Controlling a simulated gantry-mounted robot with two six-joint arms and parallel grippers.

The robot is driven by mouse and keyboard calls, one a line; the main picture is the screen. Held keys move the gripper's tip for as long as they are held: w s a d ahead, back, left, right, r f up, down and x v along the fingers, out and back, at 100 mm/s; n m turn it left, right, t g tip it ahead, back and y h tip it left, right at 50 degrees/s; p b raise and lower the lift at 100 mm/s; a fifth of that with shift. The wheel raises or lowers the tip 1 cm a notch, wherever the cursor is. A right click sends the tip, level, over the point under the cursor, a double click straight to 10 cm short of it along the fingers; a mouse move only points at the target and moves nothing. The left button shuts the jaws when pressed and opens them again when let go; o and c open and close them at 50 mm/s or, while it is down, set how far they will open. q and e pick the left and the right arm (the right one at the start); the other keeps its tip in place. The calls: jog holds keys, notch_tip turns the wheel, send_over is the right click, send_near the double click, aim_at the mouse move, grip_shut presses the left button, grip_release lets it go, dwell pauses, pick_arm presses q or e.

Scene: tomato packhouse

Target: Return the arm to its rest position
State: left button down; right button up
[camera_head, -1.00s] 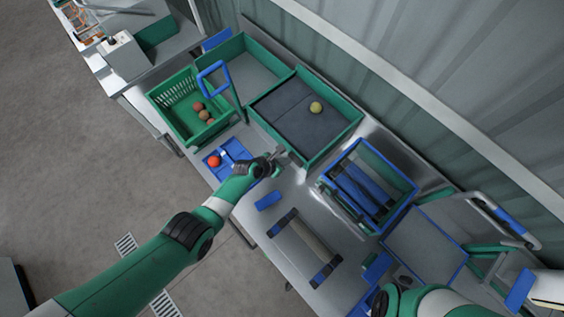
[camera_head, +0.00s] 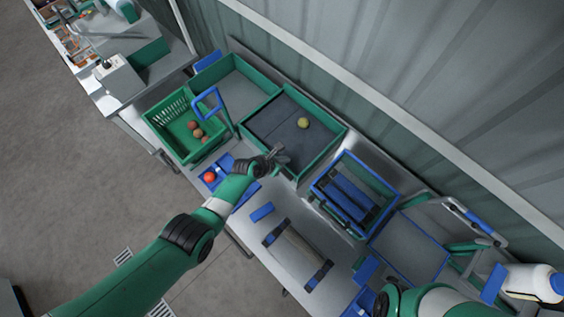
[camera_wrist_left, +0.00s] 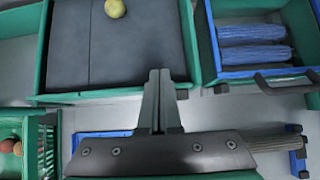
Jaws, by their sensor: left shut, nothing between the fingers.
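My left gripper (camera_head: 277,153) is shut and empty. In the head view it hangs over the bench near the front wall of the green tray with the dark lining (camera_head: 334,144). In the left wrist view its fingers (camera_wrist_left: 159,100) are together, in front of that tray's near edge. My left arm (camera_head: 150,262) reaches in from the lower left. Part of my right arm (camera_head: 430,301) shows at the bottom right edge, and its gripper is out of sight.
A yellowish tomato (camera_head: 303,123) lies in the lined tray. A green basket (camera_head: 158,122) holds several reddish tomatoes. A red tomato (camera_head: 210,177) sits on a blue holder (camera_head: 245,193). A blue-rimmed crate (camera_head: 342,221) and a roller-like bar (camera_head: 297,256) stand to the right. A blue upright frame (camera_head: 207,92) rises behind.

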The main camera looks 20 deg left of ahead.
pick_arm(q)
jog(key=shift+s+a+r, duration=0.1)
jog(key=shift+r, duration=0.05)
jog(key=w+r+m+t, duration=0.1)
jog(key=w+r+t, duration=0.1)
jog(key=w+r, duration=0.35)
jog(key=w+d+r+m+t, duration=0.1)
jog(key=w+r, duration=0.1)
jog(key=r, duration=0.7)
jog(key=w+r+t, duration=0.2)
jog(key=w+r, duration=0.2)
jog(key=r, duration=0.4)
notch_tip(320, 180, up, 22)
jog(key=m+t, duration=0.5)
jog(key=m, duration=0.1)
jog(key=s+r+m+t, duration=0.3)
jog(key=s+r+m, duration=0.15)
jog(key=r, duration=0.55)
jog(key=s+r+m+t, duration=0.2)
jog(key=s+r+m, duration=0.25)
jog(key=r, duration=0.55)
jog(key=s+a+r+m+t, duration=0.1)
jog(key=s+r+m+t, duration=0.1)
jog(key=s+r+m, duration=0.3)
jog(key=s+a+r+m+t+y, duration=0.1)
jog(key=s+r+m, duration=0.4)
jog(key=s+m, duration=0.5)
jog(key=shift+s+a+m+t, duration=0.4)
jog(key=shift+s+a+t, duration=0.4)
jog(key=shift+s, duration=0.05)
